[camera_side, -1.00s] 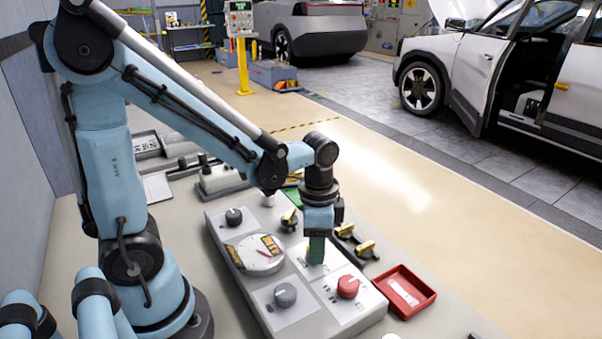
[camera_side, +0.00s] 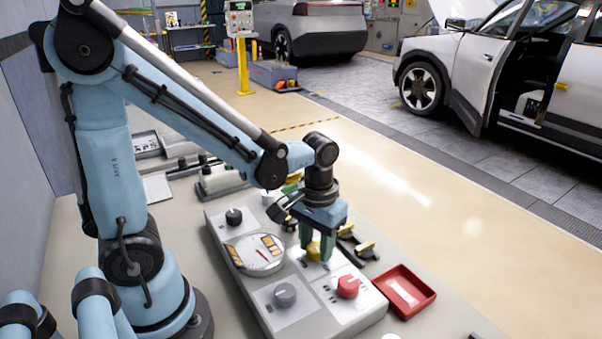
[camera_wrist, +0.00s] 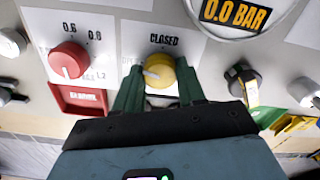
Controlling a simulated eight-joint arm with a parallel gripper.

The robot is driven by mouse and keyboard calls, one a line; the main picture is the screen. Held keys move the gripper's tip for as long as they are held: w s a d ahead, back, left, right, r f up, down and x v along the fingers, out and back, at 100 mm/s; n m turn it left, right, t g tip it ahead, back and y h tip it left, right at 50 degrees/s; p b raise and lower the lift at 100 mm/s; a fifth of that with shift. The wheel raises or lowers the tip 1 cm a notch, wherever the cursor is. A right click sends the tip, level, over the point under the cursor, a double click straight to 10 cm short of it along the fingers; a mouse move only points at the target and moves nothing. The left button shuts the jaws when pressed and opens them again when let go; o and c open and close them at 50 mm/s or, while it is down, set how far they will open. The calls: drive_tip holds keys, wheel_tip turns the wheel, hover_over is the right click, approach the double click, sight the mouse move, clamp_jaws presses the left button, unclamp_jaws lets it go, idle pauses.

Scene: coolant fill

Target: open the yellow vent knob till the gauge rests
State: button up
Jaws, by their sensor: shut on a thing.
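The yellow vent knob (camera_wrist: 160,72) sits on a white plate marked "CLOSED" on the panel. Its white pointer mark is turned to the left in the wrist view, away from "CLOSED". My gripper (camera_wrist: 158,95) is shut on the knob, with a green finger on each side. In the side view the knob (camera_side: 315,251) shows between the fingers of my gripper (camera_side: 317,252). The round gauge (camera_side: 261,252) is left of the knob, with a red needle. In the wrist view the gauge (camera_wrist: 238,14) shows "0.0 BAR"; its needle is out of frame there.
A red knob (camera_side: 348,287) is close to my gripper, with a grey knob (camera_side: 285,294) and a black knob (camera_side: 234,216) also on the panel (camera_side: 225,240). A red tray (camera_side: 404,292) stands to the right. Black and yellow valve handles (camera_side: 357,245) lie behind the gripper.

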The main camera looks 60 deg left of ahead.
sight(316, 246)
drive_tip(key=shift+n, duration=0.9)
drive_tip(key=o, duration=1.1)
drive_tip(key=shift+c, duration=0.2)
drive_tip(key=shift+r, duration=0.1)
wheel_tip(316, 246, up, 12)
